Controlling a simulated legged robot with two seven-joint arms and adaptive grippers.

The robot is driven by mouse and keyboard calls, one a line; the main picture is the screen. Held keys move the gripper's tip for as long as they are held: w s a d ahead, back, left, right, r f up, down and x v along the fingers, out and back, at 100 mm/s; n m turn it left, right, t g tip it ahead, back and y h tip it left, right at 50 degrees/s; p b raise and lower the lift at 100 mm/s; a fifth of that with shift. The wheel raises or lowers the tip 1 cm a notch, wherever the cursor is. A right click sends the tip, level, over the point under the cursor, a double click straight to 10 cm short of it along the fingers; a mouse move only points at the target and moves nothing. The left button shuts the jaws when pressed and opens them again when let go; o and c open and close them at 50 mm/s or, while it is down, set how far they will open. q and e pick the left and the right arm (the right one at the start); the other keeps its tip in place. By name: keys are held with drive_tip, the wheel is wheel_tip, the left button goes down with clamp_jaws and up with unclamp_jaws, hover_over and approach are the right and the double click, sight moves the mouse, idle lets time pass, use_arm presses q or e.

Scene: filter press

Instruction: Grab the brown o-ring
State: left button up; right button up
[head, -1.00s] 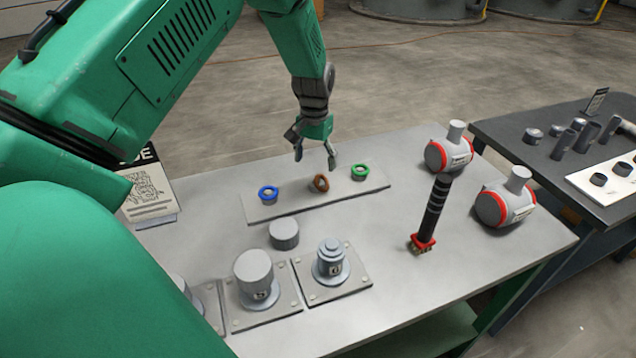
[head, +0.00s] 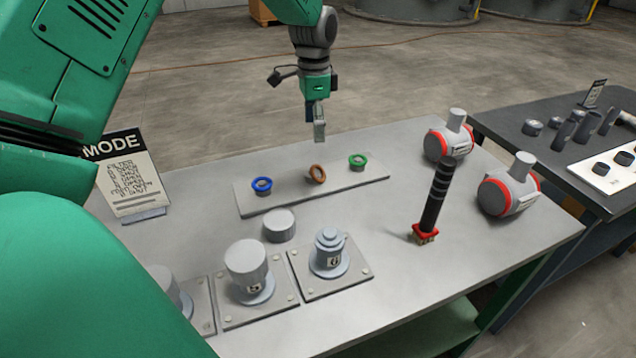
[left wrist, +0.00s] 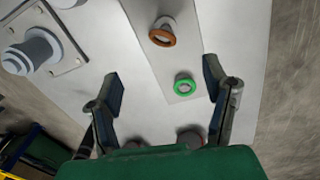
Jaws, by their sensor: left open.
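The brown o-ring (head: 317,174) sits tilted on a small peg on the light grey strip (head: 345,196), between the blue and green rings. My left gripper (head: 317,128) is open and empty above the table's back edge, higher than the brown ring and apart from it. In the left wrist view the brown o-ring (left wrist: 162,36) is near the top, beyond the open fingers (left wrist: 163,88). The green ring (left wrist: 184,84) shows between the fingers in that view, below them. My right gripper shows in neither view.
The blue ring (head: 261,185) and the green ring (head: 357,161) flank the brown one. In front stand a grey cylinder (head: 279,226) and mounted grey fittings (head: 329,255). A black-handled tool (head: 435,200) stands upright to the right, near two red-banded parts (head: 508,190). A MODE sign (head: 125,180) stands left.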

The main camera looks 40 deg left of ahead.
use_arm(q)
drive_tip(key=m+b, duration=0.1)
drive_tip(key=m, duration=0.3)
drive_tip(key=m+b, duration=0.1)
drive_tip(key=m, duration=0.2)
hover_over(318, 174)
wheel_tip(318, 174, down, 8)
drive_tip(key=shift+s+d+f, duration=0.1)
drive_tip(key=shift+f, duration=0.5)
wheel_tip(318, 174, down, 5)
drive_tip(key=shift+r, duration=0.1)
drive_tip(key=shift+c, duration=0.4)
drive_tip(key=c, duration=0.9)
